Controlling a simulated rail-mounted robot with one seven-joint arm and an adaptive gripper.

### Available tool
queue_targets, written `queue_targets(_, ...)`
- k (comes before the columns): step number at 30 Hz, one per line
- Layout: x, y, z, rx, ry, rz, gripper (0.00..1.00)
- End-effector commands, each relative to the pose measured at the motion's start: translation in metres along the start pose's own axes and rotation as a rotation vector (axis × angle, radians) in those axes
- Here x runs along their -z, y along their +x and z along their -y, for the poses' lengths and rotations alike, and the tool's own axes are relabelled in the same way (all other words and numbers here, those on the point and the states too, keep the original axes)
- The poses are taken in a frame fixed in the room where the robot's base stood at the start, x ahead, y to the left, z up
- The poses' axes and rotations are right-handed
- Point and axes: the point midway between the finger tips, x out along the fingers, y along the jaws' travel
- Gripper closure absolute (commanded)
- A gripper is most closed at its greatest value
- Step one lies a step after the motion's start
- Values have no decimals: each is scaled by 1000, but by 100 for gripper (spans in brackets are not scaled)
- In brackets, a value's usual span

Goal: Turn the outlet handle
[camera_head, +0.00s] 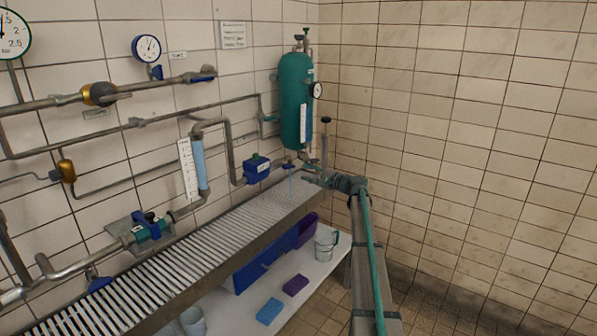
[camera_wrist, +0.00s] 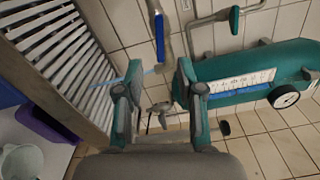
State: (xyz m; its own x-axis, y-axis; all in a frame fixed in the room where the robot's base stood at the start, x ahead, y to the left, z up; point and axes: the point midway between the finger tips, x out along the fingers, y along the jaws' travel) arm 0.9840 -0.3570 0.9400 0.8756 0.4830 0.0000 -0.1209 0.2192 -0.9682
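A green tank (camera_head: 296,100) hangs on the wall near the corner, and it lies sideways in the wrist view (camera_wrist: 215,72). Small metal fittings sit below it, with a blue part (camera_head: 287,164) above a thin water stream (camera_head: 290,182). My gripper (camera_head: 312,176) has reached these fittings from the right. In the wrist view its two fingers (camera_wrist: 160,100) stand apart. A small grey metal fitting (camera_wrist: 158,113) shows in the gap, with no clear contact. I cannot tell for sure which part is the outlet handle. A long blue part (camera_wrist: 158,37) lies beyond the fingers.
A slatted metal grate (camera_head: 190,255) runs along the left wall below pipes and gauges. A rod with a black knob (camera_head: 326,120) stands right of the tank. A clear jug (camera_head: 325,242) and sponges (camera_head: 269,311) are on the lower shelf. The right wall is bare.

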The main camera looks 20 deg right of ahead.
Motion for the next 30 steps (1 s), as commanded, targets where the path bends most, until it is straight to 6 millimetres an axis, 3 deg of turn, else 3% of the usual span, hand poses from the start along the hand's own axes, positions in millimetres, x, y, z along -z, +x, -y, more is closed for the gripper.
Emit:
queue_targets(6,0,-20,0,0,0,0,62)
queue_targets(23,0,-22,-1,-4,-19,3,62)
queue_targets(26,-3,-24,-14,-62,-73,0,62)
queue_targets(28,-12,-32,-34,-133,-129,-6,62)
queue_targets(30,-20,-45,-72,-229,-181,-14,62)
